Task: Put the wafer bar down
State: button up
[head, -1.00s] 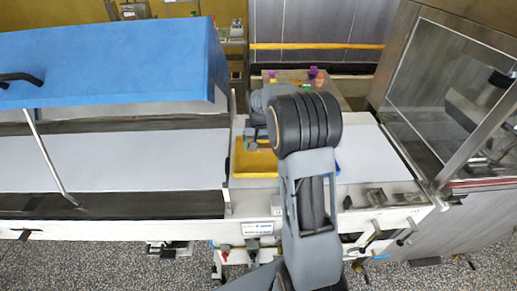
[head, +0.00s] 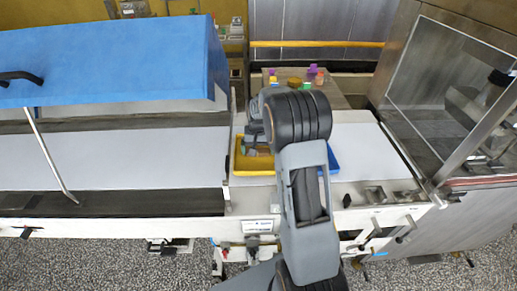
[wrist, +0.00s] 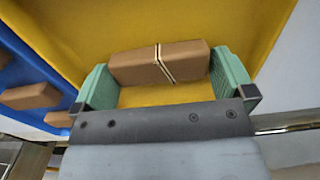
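The wafer bar (wrist: 160,63), brown with thin cream stripes across its middle, lies between the two green fingers of my gripper (wrist: 164,82). A finger pad meets each end of the bar, with no clear gap. The yellow tray (wrist: 165,97) is beneath it; I cannot tell whether the bar touches the tray floor. In the head view my gripper is at the yellow tray (head: 239,168), mostly hidden behind my arm.
A blue tray (wrist: 22,67) with several brown bars adjoins the yellow tray; its edge shows right of my arm in the head view (head: 333,160). A white belt (head: 130,160) under a blue hood (head: 120,65) is left. A glass-sided machine (head: 440,75) stands right. Coloured blocks lie behind.

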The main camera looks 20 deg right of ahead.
notch_tip(320, 180, up, 12)
jog(key=s+a+r+n+t, duration=0.2)
jog(key=s+a+r, duration=0.35)
jog(key=s, duration=0.45)
jog(key=s+a+f+n+t, duration=0.1)
jog(key=s+a+f, duration=0.1)
jog(key=s, duration=0.4)
jog(key=s+a+f+n+t, duration=0.1)
jog(key=s+a, duration=0.2)
jog(key=s, duration=0.3)
jog(key=shift+s+a+f+n+b, duration=0.15)
jog(key=shift+f+n+b, duration=0.2)
jog(key=shift+n+b, duration=0.1)
